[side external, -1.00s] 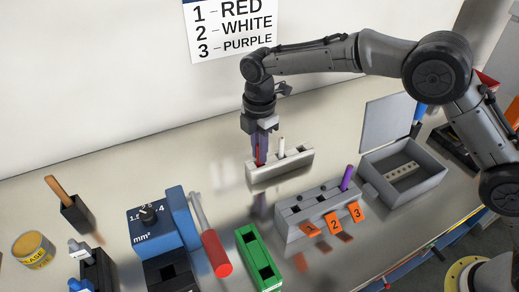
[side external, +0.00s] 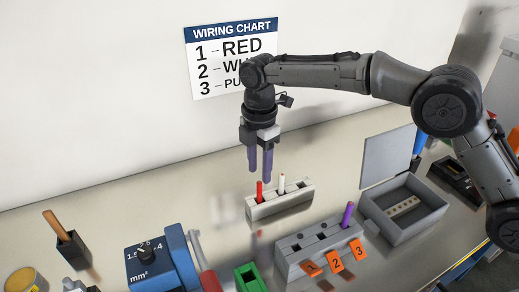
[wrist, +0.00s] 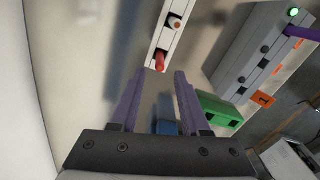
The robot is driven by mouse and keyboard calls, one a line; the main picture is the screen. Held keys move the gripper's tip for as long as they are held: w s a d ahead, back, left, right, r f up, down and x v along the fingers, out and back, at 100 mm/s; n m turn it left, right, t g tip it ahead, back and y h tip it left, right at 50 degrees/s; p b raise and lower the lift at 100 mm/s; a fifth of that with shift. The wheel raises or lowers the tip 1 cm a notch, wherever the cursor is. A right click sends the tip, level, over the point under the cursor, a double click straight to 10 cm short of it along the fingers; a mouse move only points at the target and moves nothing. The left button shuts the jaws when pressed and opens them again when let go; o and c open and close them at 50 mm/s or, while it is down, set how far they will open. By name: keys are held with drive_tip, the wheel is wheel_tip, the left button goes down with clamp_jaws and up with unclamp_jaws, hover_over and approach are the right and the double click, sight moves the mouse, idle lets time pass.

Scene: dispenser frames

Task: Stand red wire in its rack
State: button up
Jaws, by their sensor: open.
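The red wire (side external: 259,190) stands upright in the left part of the light grey rack (side external: 287,203), beside the white wire (side external: 281,183). In the wrist view the red wire (wrist: 160,62) shows at the near end of that rack. My gripper (side external: 260,171) has purple fingers; it is open and empty, above the rack and clear of the red wire's top. The fingers also show in the wrist view (wrist: 156,92) with a gap between them.
A grey block (side external: 312,249) with numbered orange tags holds a purple wire (side external: 347,214). A lidded grey box (side external: 402,210) stands to the right. A blue device with a dial (side external: 155,262), a red-handled tool (side external: 209,279) and a green block (side external: 250,279) are in front.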

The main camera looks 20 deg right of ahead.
wheel_tip(320, 180, up, 6)
drive_tip(key=shift+f, duration=0.2)
drive_tip(key=s+d+r+m+t, duration=0.1)
drive_tip(key=s+d+r+m, duration=0.4)
drive_tip(key=s+d, duration=0.3)
drive_tip(key=s+d+r+m+t, duration=0.2)
drive_tip(key=s+d+r+m, duration=0.3)
drive_tip(key=d, duration=0.4)
drive_tip(key=s+d+f+m+t, duration=0.1)
drive_tip(key=s+d+f+m, duration=0.1)
drive_tip(key=s, duration=0.4)
drive_tip(key=s+d+f+m, duration=0.3)
drive_tip(key=s+d+m, duration=0.1)
drive_tip(key=s, duration=0.3)
drive_tip(key=s+d+f+m+t, duration=0.1)
drive_tip(key=s+d+f+m, duration=0.2)
drive_tip(key=s+m, duration=0.2)
drive_tip(key=shift+s+d+t, duration=0.25)
drive_tip(key=shift+s+t, duration=0.05)
drive_tip(key=shift+s, duration=0.75)
